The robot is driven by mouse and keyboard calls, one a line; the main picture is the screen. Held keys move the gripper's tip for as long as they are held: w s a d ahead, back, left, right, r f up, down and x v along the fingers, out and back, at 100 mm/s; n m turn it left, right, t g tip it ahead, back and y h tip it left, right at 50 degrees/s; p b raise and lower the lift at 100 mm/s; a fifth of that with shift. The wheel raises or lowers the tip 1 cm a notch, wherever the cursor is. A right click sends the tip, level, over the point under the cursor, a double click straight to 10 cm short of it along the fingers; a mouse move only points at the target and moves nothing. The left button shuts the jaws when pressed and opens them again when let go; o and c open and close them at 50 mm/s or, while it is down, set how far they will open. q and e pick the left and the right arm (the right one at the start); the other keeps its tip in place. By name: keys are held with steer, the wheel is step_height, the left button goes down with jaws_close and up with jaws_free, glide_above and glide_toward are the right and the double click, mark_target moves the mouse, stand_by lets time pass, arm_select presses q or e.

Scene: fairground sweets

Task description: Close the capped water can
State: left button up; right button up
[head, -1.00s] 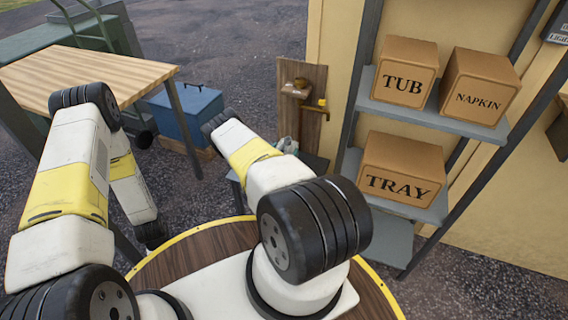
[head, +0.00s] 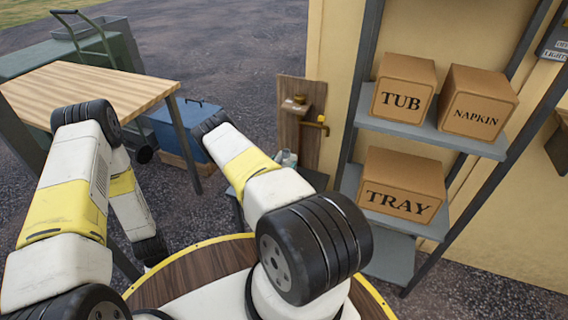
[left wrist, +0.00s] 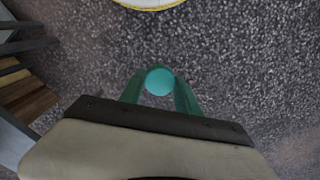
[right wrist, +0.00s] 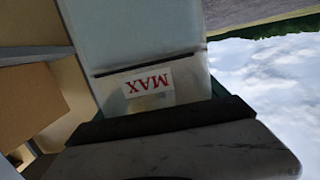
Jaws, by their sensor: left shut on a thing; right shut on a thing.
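A pale translucent water can (right wrist: 135,45) with a dark line and a red "MAX" label (right wrist: 149,84) fills the middle of the right wrist view, its lettering upside down. My right gripper (right wrist: 150,104) is shut on it; a green finger shows at the label's right. In the left wrist view a round teal cap (left wrist: 159,81) sits between the green fingers of my left gripper (left wrist: 158,88), which is shut on it above gravel. The can's opening is not visible. In the head view my arms hide most of both grippers, and I cannot make out can or cap there.
A wooden panel with a brass tap (head: 316,123) stands beyond my right arm. A shelf rack (head: 430,130) with TUB, NAPKIN and TRAY boxes is at right. A wooden table (head: 85,88) and a blue chest (head: 184,131) are at left. Open gravel lies behind.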

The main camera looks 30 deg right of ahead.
steer(key=v, duration=1.4)
steer(key=shift+f, duration=0.2)
steer(key=shift+s, duration=0.1)
